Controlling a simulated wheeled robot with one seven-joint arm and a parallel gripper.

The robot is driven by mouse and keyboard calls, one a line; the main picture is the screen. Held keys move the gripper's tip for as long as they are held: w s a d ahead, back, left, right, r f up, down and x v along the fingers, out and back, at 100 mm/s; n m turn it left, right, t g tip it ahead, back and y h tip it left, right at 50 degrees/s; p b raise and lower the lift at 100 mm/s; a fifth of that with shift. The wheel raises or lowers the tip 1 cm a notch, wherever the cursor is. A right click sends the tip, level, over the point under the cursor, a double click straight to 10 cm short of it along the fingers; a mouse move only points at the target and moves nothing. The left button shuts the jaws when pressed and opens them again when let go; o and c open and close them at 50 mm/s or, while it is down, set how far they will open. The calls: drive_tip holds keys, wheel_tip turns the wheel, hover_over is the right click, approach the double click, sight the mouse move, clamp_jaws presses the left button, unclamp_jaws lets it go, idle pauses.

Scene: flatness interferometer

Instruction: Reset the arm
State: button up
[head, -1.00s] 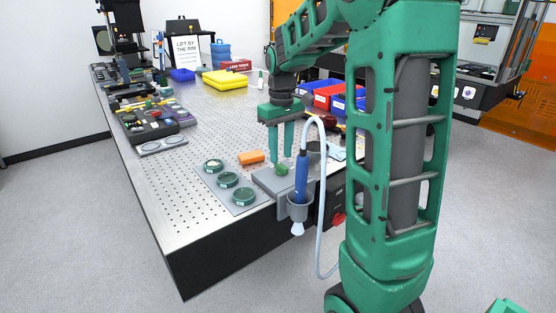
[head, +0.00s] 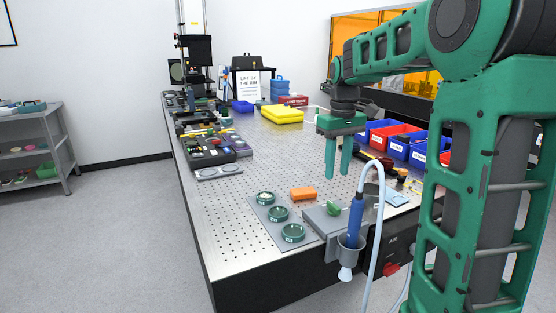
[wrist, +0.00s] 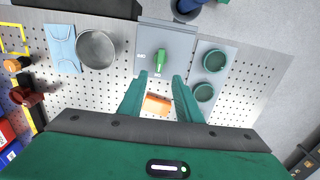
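My green arm (head: 440,130) reaches in from the right over the perforated metal table (head: 240,180). My gripper (head: 338,176) hangs above the table's front part, fingers pointing down. In the wrist view my gripper (wrist: 160,77) shows its two green fingers apart with nothing held between them. Below it lie an orange block (head: 303,193) and a grey plate (head: 318,218) with a small green piece (head: 333,208) on it. The orange block (wrist: 157,104) appears between the fingers in the wrist view, lower down on the table.
Green round dishes (head: 278,213) sit on a grey mat at left front. A blue tool (head: 355,215) stands in a holder (head: 349,247) at the front edge, with a pale hose. Blue and red bins (head: 395,137) line the right. The table's middle is mostly clear.

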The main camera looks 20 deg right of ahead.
drive_tip(key=s+a+f+t, duration=0.4)
drive_tip(key=s+a+f, duration=0.5)
drive_tip(key=s+a, duration=0.45)
drive_tip(key=s+d+f+m+g, duration=0.1)
drive_tip(key=s+d+m+g, duration=0.1)
drive_tip(key=s+d, duration=0.3)
drive_tip(key=s+d+f+m+g, duration=0.1)
drive_tip(key=s+d+m, duration=0.4)
drive_tip(key=s, duration=0.5)
drive_tip(key=shift+s+g, duration=0.15)
drive_tip(key=shift+g, duration=0.45)
drive_tip(key=shift+d+f, duration=0.1)
drive_tip(key=shift+w+f, duration=0.25)
drive_tip(key=shift+w, duration=0.4)
